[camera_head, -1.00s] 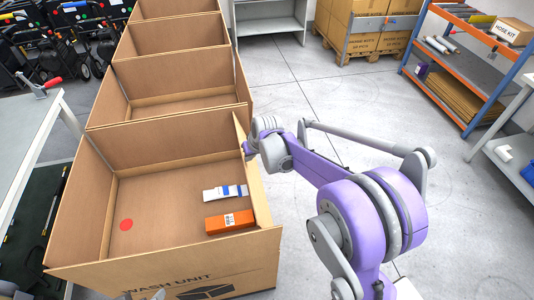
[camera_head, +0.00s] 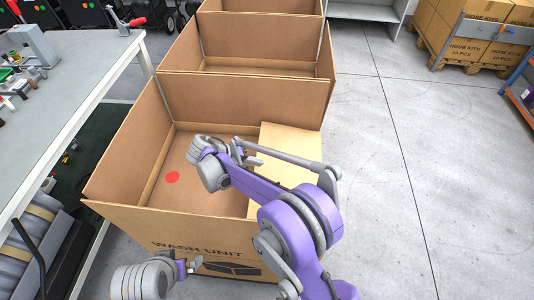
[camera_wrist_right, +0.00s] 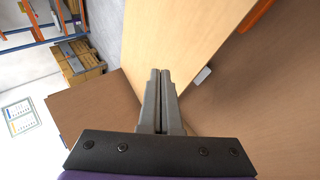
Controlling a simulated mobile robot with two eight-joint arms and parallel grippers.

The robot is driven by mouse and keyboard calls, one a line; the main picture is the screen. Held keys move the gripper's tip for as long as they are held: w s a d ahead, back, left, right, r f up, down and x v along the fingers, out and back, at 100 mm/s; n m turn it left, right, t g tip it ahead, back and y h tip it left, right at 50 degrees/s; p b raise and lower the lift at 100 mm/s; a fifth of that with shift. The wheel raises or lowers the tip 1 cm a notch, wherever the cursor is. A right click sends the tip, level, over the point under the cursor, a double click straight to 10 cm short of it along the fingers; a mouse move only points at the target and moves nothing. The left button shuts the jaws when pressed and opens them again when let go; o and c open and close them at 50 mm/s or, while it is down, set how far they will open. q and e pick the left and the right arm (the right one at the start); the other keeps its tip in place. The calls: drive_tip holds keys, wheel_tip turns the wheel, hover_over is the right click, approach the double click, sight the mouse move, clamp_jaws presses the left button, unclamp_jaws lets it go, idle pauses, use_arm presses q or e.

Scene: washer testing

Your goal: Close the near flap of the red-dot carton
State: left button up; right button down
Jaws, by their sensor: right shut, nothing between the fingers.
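The red-dot carton (camera_head: 210,88) stands open below me, with the red dot (camera_head: 172,177) on its inner floor. A pale flap (camera_head: 292,145) on its right side is tilted inward over the right part of the opening. My right gripper (camera_head: 256,160) is over the opening beside this flap; the wrist view shows its fingers (camera_wrist_right: 158,100) shut and empty, close to the flap (camera_wrist_right: 175,35). The near side (camera_head: 200,250) bears the words WASH UNIT; no flap stands up there. My left gripper (camera_head: 192,266) is low in front of the near side, its jaws too small to judge.
More open carton sections (camera_head: 250,45) continue behind. A workbench (camera_head: 75,85) stands at the left. A pallet of hose kit boxes (camera_head: 470,45) is at the back right. The floor to the right is clear.

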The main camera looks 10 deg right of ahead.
use_arm(q)
drive_tip(key=shift+w+f+b, duration=0.15)
drive_tip(key=shift+f+b, duration=1.15)
drive_tip(key=shift+f, duration=0.55)
use_arm(e)
wheel_tip(320, 180, down, 6)
drive_tip(key=a, duration=0.2)
drive_tip(key=shift+w, duration=0.15)
